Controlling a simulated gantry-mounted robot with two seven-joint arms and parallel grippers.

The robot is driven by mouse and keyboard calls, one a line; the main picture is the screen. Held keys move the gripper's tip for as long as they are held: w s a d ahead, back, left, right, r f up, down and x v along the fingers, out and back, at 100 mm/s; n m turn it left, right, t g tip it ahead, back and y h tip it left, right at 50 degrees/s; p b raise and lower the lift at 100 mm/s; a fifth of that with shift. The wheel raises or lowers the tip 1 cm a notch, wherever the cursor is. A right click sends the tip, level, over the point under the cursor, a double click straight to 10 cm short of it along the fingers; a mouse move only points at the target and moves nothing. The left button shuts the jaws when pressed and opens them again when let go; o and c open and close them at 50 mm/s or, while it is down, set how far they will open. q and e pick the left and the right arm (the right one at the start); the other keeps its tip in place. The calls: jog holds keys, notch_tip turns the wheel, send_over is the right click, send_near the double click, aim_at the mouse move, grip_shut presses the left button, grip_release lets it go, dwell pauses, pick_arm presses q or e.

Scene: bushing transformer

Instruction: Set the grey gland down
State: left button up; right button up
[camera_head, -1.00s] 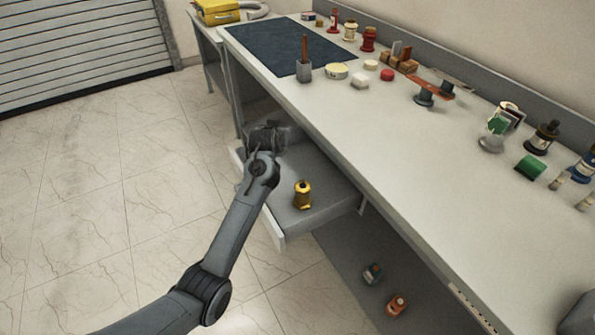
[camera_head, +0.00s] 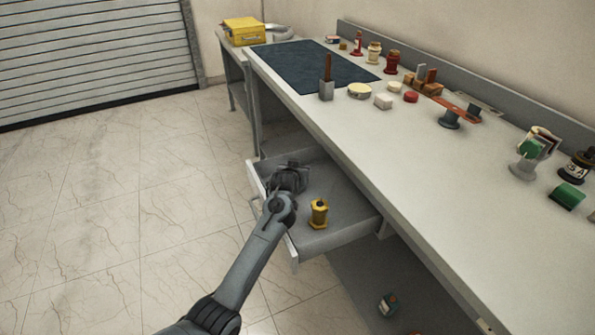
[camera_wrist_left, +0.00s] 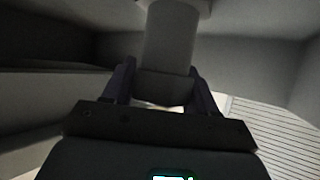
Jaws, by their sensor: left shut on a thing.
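My left gripper (camera_head: 290,178) is over the far left part of the open drawer (camera_head: 343,236) in the head view. In the left wrist view its two fingers (camera_wrist_left: 164,88) are shut on the grey gland (camera_wrist_left: 170,38), a plain grey cylinder with a wider end at the top of the picture. In the head view the gland is hidden by the gripper, and I cannot tell whether it touches the drawer floor. My right gripper is not in view.
A brass-yellow fitting (camera_head: 319,213) stands upright in the drawer, close to the right of my gripper. The bench top (camera_head: 425,165) overhangs the drawer's right side. Bare drawer floor shows between gripper and bench. Small bottles (camera_head: 388,304) stand below.

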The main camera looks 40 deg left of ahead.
pick_arm(q)
jog(key=o, duration=1.1)
jog(key=shift+f, duration=0.1)
jog(key=shift+s+r, duration=0.1)
jog(key=shift+r, duration=0.25)
jog(key=shift+p+v, duration=1.85)
jog(key=shift+v, duration=1.7)
jog(key=shift+d+f, duration=0.1)
